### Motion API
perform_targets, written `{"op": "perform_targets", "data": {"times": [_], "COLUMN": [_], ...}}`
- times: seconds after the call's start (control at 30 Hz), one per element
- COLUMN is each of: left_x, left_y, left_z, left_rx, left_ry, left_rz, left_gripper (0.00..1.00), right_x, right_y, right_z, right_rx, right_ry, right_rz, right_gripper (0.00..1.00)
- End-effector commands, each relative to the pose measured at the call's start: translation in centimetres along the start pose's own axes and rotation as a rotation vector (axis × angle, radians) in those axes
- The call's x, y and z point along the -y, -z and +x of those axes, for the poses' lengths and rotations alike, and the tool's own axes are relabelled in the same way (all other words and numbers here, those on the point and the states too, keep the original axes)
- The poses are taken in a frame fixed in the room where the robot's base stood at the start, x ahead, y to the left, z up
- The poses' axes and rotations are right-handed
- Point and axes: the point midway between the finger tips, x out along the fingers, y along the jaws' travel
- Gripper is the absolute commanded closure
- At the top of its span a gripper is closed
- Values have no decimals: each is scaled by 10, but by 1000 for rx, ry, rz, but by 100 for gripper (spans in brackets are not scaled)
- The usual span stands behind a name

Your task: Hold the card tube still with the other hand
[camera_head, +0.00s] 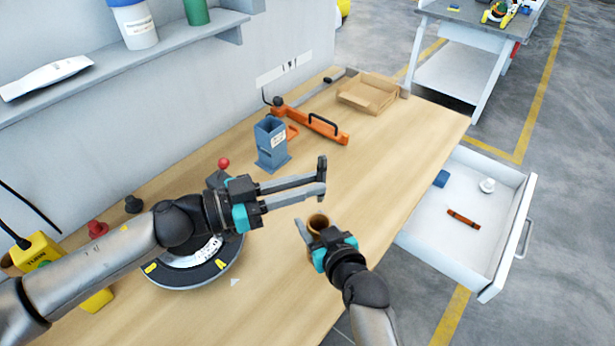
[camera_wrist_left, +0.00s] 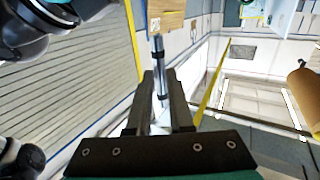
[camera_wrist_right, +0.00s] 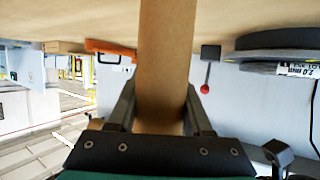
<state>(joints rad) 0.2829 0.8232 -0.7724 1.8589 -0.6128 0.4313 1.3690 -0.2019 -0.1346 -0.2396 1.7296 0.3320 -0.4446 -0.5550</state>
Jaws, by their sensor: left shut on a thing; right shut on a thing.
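The brown card tube (camera_head: 318,221) stands near the table's front edge in the head view. My right gripper (camera_head: 312,238) is shut on it, and in the right wrist view the tube (camera_wrist_right: 166,60) runs between my fingers (camera_wrist_right: 160,110). My left gripper (camera_head: 321,178) is higher, above the table behind the tube. In the left wrist view its fingers (camera_wrist_left: 165,95) close around a thin grey rod-like thing with dark bands, which I cannot identify. The tube (camera_wrist_left: 305,95) shows apart from that gripper at the right edge.
A round black-rimmed device (camera_head: 195,275) lies under my left forearm. A blue-grey holder (camera_head: 271,145), an orange tool (camera_head: 322,127) and a cardboard tray (camera_head: 368,95) stand at the back. An open drawer (camera_head: 500,250) juts out at right. The table's right part is clear.

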Motion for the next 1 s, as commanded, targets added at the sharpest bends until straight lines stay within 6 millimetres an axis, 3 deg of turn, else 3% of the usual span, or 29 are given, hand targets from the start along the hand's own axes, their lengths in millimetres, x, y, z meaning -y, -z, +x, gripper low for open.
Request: {"op": "perform_targets", "data": {"times": [0.1,0.23,0.67,1.0], "left_x": [-2,-3,-4,-4], "left_y": [-26,-40,-43,-59], "left_z": [-1,-2,-2,-2], "left_rx": [-1,-4,-5,-4], "left_ry": [3,4,2,4], "left_rz": [-5,-1,2,-2], "left_gripper": [100,100,100,100], "right_x": [0,0,0,0], "right_y": [0,0,0,0], "right_z": [0,0,0,0], "right_rx": [1,1,1,1], "right_ry": [0,0,0,0], "right_rz": [0,0,0,0], "right_gripper": [100,100,100,100]}}
